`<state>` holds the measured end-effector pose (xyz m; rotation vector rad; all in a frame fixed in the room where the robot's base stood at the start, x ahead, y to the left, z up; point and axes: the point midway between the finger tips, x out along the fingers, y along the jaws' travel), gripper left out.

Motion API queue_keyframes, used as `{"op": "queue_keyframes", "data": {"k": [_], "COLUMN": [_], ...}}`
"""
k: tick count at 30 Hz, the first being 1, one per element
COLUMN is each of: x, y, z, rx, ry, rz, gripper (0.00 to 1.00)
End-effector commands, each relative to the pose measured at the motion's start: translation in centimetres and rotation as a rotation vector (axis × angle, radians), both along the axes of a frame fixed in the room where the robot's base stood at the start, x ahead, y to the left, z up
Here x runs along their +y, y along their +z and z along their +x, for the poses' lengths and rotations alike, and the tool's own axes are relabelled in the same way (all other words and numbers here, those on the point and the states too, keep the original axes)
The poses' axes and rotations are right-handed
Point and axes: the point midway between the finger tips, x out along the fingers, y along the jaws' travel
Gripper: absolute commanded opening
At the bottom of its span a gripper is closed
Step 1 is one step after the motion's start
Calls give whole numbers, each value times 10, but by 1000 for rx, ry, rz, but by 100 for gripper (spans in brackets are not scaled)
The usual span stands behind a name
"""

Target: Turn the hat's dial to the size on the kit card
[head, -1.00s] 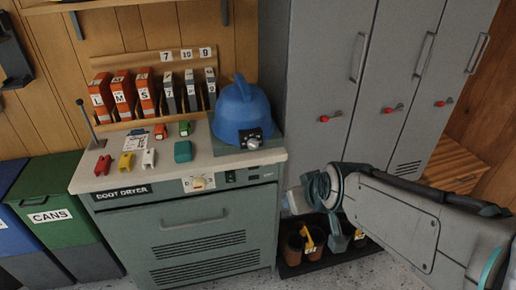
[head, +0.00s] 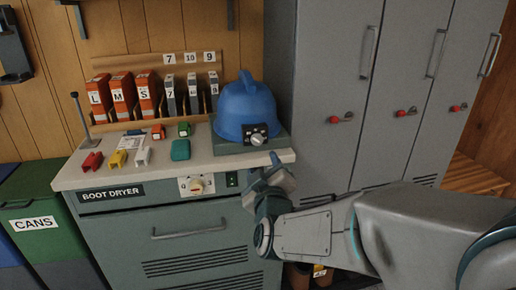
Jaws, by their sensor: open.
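The blue hard hat (head: 245,108) sits on a grey-green block at the right end of the dryer's top. Its dial (head: 257,139), a pale knob on a dark plate, faces forward; its setting is too small to read. A white card (head: 136,146) with small print lies behind the small coloured blocks and may be the kit card; I cannot read it. My gripper (head: 262,172) is open, just below and in front of the hat at the dryer's front right edge, apart from the dial. Its fingers are partly hard to make out.
The boot dryer (head: 205,240) has a control knob (head: 196,186) and green switch on its front. Orange and grey binders (head: 122,96) stand at the back. Grey lockers (head: 325,80) rise close on the right. Bins (head: 35,215) stand left. Boots are partly hidden under my arm.

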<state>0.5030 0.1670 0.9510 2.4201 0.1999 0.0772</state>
Motion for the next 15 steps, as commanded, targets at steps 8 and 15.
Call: {"op": "queue_keyframes", "data": {"k": [8, 15], "x": [9, 16], "y": [-2, -1], "z": [55, 97], "rx": [1, 1], "ry": [-1, 0], "rz": [-1, -1], "gripper": [53, 53]}}
